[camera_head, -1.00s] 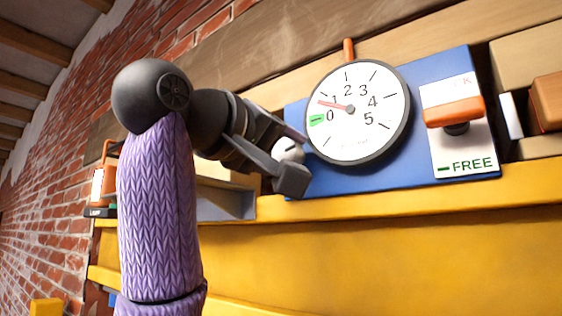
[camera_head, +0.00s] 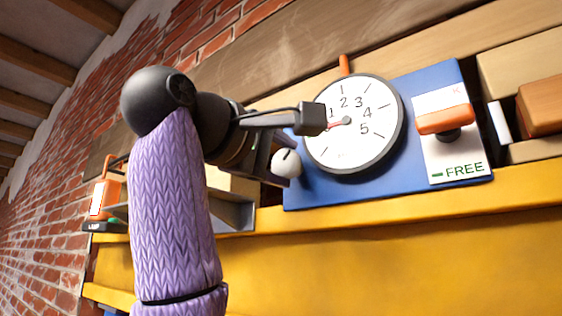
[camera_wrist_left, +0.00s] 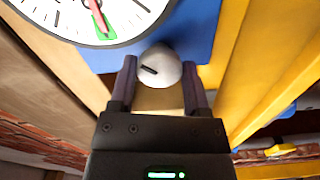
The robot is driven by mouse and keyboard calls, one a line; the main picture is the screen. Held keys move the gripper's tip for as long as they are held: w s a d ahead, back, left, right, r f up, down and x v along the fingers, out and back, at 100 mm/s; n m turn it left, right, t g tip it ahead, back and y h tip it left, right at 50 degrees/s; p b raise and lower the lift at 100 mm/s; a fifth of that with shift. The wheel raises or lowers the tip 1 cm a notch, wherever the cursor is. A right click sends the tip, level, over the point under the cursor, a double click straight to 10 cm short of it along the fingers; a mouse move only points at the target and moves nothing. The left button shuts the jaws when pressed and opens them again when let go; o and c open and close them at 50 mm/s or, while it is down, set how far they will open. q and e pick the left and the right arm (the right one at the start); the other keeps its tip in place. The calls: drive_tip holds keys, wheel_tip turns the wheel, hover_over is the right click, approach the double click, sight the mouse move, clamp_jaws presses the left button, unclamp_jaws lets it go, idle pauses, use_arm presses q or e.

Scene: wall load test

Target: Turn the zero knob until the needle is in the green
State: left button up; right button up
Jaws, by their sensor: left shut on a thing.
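The white zero knob (camera_head: 287,163) with a dark line sits at the lower left of the dial on a blue panel (camera_head: 303,194). My left gripper (camera_wrist_left: 160,82) has its two fingers on either side of the knob (camera_wrist_left: 160,68) and is shut on it. In the head view one finger crosses the dial's left edge and hides the green mark. The round white dial (camera_head: 352,147) has a red needle (camera_head: 340,123) pointing left. In the left wrist view the tip of the needle (camera_wrist_left: 97,16) lies over the green mark (camera_wrist_left: 109,32). My right gripper is not in view.
An orange handle (camera_head: 444,119) stands on a white plate marked FREE (camera_head: 457,166), right of the dial. A yellow beam (camera_head: 400,198) runs below the panel. An orange lamp (camera_head: 103,197) stands at the left by the brick wall (camera_head: 60,200). Wooden blocks (camera_head: 540,105) are at far right.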

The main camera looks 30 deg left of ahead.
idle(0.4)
use_arm(q)
drive_tip(key=o, duration=1.3)
drive_tip(key=shift+s+a, duration=0.1)
drive_tip(key=shift+s, duration=0.1)
drive_tip(key=s+b, duration=0.1)
drive_tip(key=s, duration=0.2)
drive_tip(key=s+b, duration=0.1)
drive_tip(key=s, duration=0.2)
drive_tip(key=s+b, duration=0.2)
drive_tip(key=s, duration=0.1)
drive_tip(key=shift+s+a, duration=0.3)
drive_tip(key=shift+a, duration=0.05)
